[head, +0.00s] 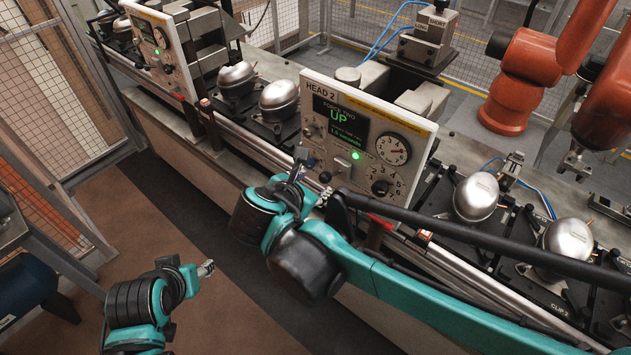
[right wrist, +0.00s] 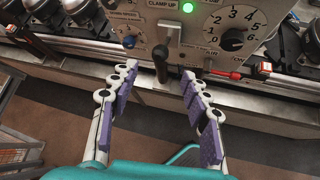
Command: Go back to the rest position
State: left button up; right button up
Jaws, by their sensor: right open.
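My right gripper (head: 312,176) is in front of the HEAD 2 control panel (head: 340,92). In the right wrist view the gripper (right wrist: 158,75) is open, its two purple-padded fingers apart with nothing held. A black lever (right wrist: 160,62) on the panel lies between and just beyond the fingertips; contact is not visible. The panel's screen reads UP and its green light (head: 355,155) is lit. My left gripper (head: 205,269) is low at the left, over the brown floor and away from the bench; its jaws are too small to read.
Silver compressors (head: 475,197) sit on black pallets along the conveyor. A second panel (head: 160,52) stands further left. An orange robot arm (head: 520,80) is behind the bench. Metal-framed mesh fencing (head: 50,90) stands at the left. The floor (head: 215,225) before the bench is clear.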

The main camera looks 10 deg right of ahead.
jog(key=shift+f, duration=0.1)
dwell(0.4)
jog(key=s+d+f+m+y+b, duration=0.3)
jog(key=f+m+b, duration=0.4)
jog(key=f+m, duration=0.4)
jog(key=s+d+f+m+g+y+b, duration=0.1)
jog(key=s+d+f+m+b, duration=0.3)
jog(key=f+m, duration=0.7)
jog(key=s+m+y+b, duration=0.1)
jog(key=s+m+b, duration=0.1)
jog(key=m+b, duration=0.1)
jog(key=shift+s+d+f+m+y, duration=0.3)
jog(key=shift+s+d+f+y, duration=0.05)
jog(key=shift+s+d+y, duration=0.05)
